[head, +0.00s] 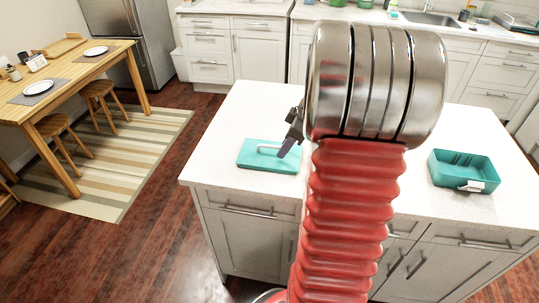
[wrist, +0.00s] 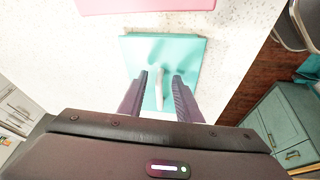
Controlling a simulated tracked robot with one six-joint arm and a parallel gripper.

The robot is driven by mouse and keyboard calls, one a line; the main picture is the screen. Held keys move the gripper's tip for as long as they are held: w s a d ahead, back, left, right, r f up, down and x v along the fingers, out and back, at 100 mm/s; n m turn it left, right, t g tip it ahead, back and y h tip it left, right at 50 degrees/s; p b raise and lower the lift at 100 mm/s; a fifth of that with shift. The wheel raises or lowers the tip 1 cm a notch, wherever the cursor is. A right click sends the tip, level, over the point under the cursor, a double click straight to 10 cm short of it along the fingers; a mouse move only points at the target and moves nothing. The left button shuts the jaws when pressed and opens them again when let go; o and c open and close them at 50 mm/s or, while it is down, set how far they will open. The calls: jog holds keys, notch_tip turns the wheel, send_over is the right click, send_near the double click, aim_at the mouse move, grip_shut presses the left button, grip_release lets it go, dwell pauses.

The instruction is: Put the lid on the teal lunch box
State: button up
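The teal lid (head: 256,161) lies flat on the left part of the white island counter, with a pale handle (head: 272,150) on top. The lid also shows in the wrist view (wrist: 192,52), with its handle (wrist: 160,88) between my fingers. My gripper (head: 284,151) is above the lid's right part. In the wrist view, my gripper (wrist: 160,76) is open, with a gap on each side of the handle. The teal lunch box (head: 478,172) stands open-topped at the counter's right, with a white latch on its front. It is outside the wrist view.
The white island counter (head: 232,115) is clear between lid and arm; my arm hides its middle. A pink flat thing (wrist: 145,5) shows at the top of the wrist view. A wooden table (head: 62,72) with plates stands at left, sink cabinets behind.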

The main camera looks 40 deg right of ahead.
jog(key=shift+w+f, duration=0.15)
jog(key=shift+f, duration=0.25)
grip_shut()
dwell(0.4)
